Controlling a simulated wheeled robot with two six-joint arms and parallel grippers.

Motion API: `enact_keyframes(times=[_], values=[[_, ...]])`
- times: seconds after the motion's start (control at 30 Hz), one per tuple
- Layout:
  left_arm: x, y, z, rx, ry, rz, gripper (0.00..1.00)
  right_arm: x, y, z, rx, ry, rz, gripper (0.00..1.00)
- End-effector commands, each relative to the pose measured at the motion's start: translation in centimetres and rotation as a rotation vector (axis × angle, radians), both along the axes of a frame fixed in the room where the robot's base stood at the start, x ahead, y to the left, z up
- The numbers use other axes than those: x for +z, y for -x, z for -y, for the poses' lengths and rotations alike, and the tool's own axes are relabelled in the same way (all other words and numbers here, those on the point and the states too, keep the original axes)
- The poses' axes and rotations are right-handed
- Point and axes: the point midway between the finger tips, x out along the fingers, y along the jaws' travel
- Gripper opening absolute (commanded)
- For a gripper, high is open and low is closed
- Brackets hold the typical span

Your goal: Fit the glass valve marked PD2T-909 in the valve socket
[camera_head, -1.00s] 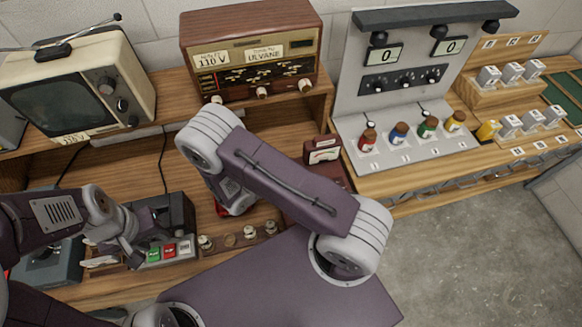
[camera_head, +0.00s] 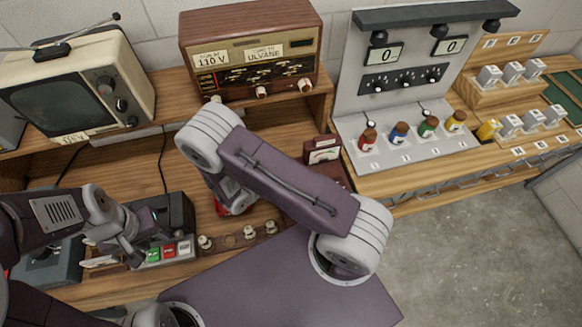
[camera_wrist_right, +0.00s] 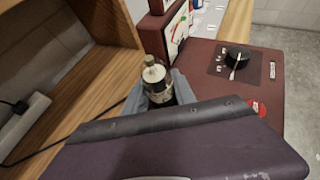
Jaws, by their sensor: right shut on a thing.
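A small valve (camera_wrist_right: 157,82) with a pale cap and a dark body with a light band stands upright in the right wrist view. Its marking cannot be read. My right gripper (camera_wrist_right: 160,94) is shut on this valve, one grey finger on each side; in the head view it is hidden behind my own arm. My left gripper (camera_head: 128,247) is beside the dark box with green, red and white buttons (camera_head: 166,228); its finger gap is unclear. Small valves (camera_head: 205,242) stand in a wooden rack (camera_head: 238,239). I cannot pick out the valve socket.
A dark red case with a meter (camera_head: 322,150) stands on the bench; its knob (camera_wrist_right: 237,57) shows in the right wrist view. A radio (camera_head: 250,50) and television (camera_head: 75,85) stand on the shelf. A grey panel with coloured bottles (camera_head: 410,150) is at right.

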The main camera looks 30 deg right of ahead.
Motion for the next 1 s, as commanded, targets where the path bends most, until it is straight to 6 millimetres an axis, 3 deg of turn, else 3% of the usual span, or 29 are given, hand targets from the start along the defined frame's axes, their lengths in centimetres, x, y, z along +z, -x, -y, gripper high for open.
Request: enact_keyframes(times=[0.93,0.97,1.0], values=[[-1.3,0.0,0.0,0.000,0.000,0.000,0.36,-1.3,0.0,0.0,0.000,0.000,0.000,0.00],[-1.3,0.0,0.0,0.000,0.000,0.000,0.36,-1.3,0.0,0.0,0.000,0.000,0.000,0.35],[-1.2,0.0,0.0,0.000,0.000,0.000,0.36,-1.2,0.0,0.0,0.000,0.000,0.000,0.41]])
